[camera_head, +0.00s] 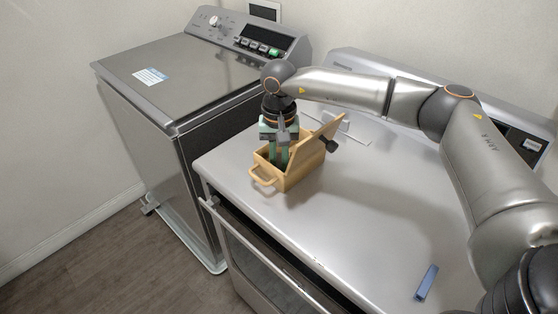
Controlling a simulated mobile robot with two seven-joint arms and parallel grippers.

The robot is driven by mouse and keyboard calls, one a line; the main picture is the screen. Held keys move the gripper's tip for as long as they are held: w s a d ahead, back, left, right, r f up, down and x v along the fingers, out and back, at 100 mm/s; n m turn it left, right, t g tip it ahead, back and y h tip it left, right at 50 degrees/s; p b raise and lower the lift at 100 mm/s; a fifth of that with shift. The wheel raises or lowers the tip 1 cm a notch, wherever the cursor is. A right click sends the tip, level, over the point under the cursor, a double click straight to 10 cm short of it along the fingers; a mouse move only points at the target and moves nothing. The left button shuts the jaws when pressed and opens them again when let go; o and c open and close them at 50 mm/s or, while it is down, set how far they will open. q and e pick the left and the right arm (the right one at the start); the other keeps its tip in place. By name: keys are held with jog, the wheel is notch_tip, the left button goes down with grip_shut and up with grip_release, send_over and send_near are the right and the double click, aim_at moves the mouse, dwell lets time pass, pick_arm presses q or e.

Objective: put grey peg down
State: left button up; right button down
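My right gripper (278,160) points down, with its greenish fingers reaching into a small tan wooden box (265,174). The box stands on the grey appliance top, and its lid (316,138) is up and tilted to the right. The fingertips are hidden by the box's front wall, so I cannot tell whether they are open or shut. I cannot make out a grey peg; the inside of the box is mostly hidden. A blue peg-like piece (427,283) lies on the same top at the lower right. My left gripper is not in view.
A topload washer (160,75) with a closed lid stands to the left. The appliance top (330,235) is clear between the box and the blue piece. Its front edge drops to the floor. A white flat item (352,131) lies behind the box.

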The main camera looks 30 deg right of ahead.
aim_at(279, 166)
jog(key=shift+f, duration=0.1)
jog(key=c, duration=1.2)
grip_release()
jog(key=shift+o, duration=0.2)
notch_tip(279, 166, up, 12)
jog(key=b, duration=0.1)
jog(key=shift+r, duration=0.25)
jog(key=shift+w, duration=0.1)
